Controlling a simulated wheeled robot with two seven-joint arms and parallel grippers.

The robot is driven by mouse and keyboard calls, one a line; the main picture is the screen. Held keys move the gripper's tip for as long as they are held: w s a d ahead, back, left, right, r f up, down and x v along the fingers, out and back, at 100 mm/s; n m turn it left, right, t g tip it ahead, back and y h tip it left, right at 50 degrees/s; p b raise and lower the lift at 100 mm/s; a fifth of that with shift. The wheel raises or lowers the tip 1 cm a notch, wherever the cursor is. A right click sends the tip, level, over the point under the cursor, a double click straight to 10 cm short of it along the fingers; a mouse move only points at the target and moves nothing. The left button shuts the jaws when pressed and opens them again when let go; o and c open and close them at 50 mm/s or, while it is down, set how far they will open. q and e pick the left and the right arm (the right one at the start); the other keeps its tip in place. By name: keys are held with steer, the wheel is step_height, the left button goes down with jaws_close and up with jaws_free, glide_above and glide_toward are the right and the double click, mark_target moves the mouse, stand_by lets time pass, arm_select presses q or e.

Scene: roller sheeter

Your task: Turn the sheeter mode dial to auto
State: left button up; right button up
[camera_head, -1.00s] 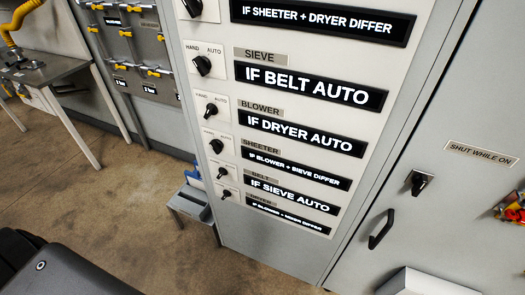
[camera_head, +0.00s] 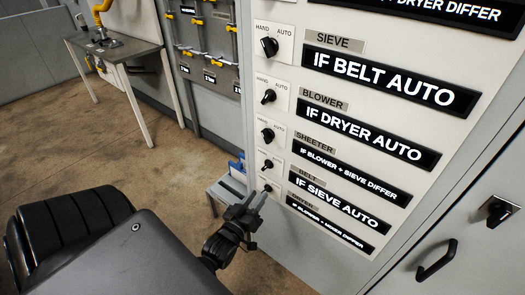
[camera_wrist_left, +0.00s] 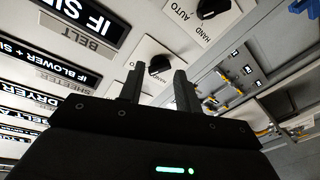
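The sheeter dial (camera_head: 267,134) is a small black knob on a white HAND/AUTO plate, left of the SHEETER label (camera_head: 313,142). Its exact setting is too small to tell. My left gripper (camera_head: 252,199) is below it, near the lowest dials, with its fingers pointing up toward the panel. The left wrist view shows the two fingers (camera_wrist_left: 158,80) apart with nothing between them. A black dial (camera_wrist_left: 158,65) shows just beyond the fingertips; it seems level with the BELT label (camera_wrist_left: 88,43). The sheeter dial seems hidden behind the gripper there. My right gripper is not in view.
Other dials are close above and below: blower (camera_head: 268,96), belt (camera_head: 267,165) and dryer (camera_head: 266,188). Black text displays (camera_head: 352,170) line the panel. A door handle (camera_head: 437,260) sticks out at lower right.

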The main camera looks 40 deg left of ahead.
mark_target(265, 139)
arm_select(q)
step_height(265, 139, up, 12)
steer(key=s+a+r+n+t+y, duration=0.1)
steer(key=s+a+n+t+y, duration=0.1)
steer(key=t, duration=0.1)
steer(key=p+x, duration=0.1)
steer(key=x, duration=0.3)
steer(key=p+x, duration=0.1)
steer(key=x, duration=0.4)
steer(key=shift+w+d+f+p, duration=0.15)
steer(key=shift+d+f+p, duration=0.05)
steer(key=shift+d+p, duration=0.1)
steer(key=shift+w+a+r, duration=0.1)
steer(key=shift+w+a, duration=0.05)
steer(key=shift+w, duration=0.45)
steer(key=shift+c, duration=0.4)
jaws_close()
